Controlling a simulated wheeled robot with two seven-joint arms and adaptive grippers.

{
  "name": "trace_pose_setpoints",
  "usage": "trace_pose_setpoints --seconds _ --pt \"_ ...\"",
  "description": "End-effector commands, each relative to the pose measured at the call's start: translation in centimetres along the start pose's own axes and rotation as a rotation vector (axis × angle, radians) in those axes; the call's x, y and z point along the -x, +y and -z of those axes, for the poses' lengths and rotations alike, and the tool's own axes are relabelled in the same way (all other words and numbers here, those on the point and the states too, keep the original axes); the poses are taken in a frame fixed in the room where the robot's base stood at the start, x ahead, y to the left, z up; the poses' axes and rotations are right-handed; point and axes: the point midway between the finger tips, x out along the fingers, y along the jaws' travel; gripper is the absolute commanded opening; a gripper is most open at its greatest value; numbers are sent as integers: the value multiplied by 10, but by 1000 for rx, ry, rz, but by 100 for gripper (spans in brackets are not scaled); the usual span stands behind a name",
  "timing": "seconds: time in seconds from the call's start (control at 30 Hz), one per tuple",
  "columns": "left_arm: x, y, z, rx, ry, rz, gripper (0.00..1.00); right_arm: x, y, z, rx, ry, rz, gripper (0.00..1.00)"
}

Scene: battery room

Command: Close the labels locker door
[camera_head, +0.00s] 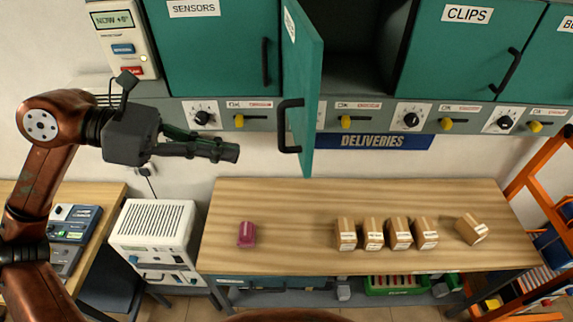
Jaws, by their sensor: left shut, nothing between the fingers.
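A teal locker door (305,80) stands swung wide open toward me, seen nearly edge-on, with a black handle (290,126). A white label on it is too slanted to read. The dark opening of its locker (360,45) is to its right, between the SENSORS and CLIPS doors. My left gripper (232,152) is shut and empty. It points right, to the left of the open door and apart from it, at about the height of the handle's lower end. My right gripper is not in view.
The SENSORS door (215,50) and CLIPS door (465,45) are shut. Knobs and yellow switches line the panel below. A wooden table (290,205) bears a magenta item (247,234) and several cardboard boxes (373,234). An orange rack (540,170) stands at right.

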Motion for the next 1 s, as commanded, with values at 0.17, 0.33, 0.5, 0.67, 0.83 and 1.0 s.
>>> trace_pose_setpoints --seconds 0.17,0.33,0.5,0.67,0.83,1.0 --pt "18 -1 11 -80 147 -66 0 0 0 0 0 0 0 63" --pt "9 0 14 -88 168 -71 0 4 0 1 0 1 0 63" --pt "-19 1 17 -87 166 -68 0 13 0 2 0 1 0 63" --pt "-52 3 22 -87 165 -67 0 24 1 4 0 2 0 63" --pt "-84 5 24 -88 163 -67 0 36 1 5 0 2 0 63" --pt "-105 6 15 -88 163 -69 0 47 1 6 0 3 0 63"
